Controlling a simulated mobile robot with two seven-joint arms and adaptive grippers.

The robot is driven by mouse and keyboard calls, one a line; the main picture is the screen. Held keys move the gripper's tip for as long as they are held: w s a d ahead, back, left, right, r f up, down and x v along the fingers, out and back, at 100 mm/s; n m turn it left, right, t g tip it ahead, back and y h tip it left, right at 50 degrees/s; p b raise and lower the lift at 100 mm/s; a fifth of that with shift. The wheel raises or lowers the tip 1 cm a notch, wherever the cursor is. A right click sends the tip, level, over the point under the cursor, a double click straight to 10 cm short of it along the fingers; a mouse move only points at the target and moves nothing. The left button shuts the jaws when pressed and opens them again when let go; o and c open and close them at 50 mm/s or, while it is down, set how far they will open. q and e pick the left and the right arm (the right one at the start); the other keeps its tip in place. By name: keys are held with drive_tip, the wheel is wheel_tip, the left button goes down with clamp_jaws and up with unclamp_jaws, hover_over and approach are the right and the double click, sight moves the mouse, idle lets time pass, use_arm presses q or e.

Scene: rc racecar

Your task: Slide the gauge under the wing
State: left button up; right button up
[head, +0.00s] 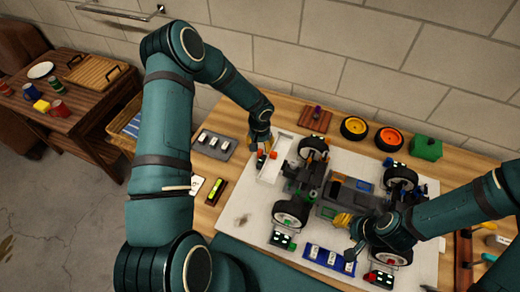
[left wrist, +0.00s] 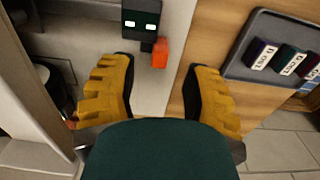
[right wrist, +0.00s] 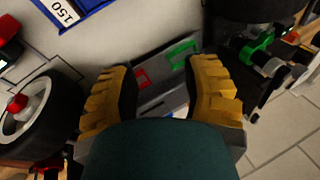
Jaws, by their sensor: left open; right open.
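The car (head: 345,195) stands on a pale board, with a white wing-like part (head: 280,160) at its left end. My left gripper (head: 260,146) is open and empty above that end. In the left wrist view, a dark block with two lit white marks (left wrist: 141,18) and an orange tab (left wrist: 160,53) lies beyond the open fingers (left wrist: 160,85). A dark bar with a yellow inset (head: 215,190) lies on the table left of the board. I cannot tell which piece is the gauge. My right gripper (right wrist: 160,95) is open over the grey chassis (right wrist: 160,80), holding nothing visible.
A grey tray of labelled blocks (head: 214,143) is left of the board. A blue tray (head: 328,258) lies at the board's front edge. Loose wheels (head: 354,128) and a green block (head: 425,147) stand at the back. The board's front left is mostly clear.

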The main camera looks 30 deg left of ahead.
sight(260, 151)
use_arm(q)
drive_tip(key=shift+f, duration=1.5)
clamp_jaws()
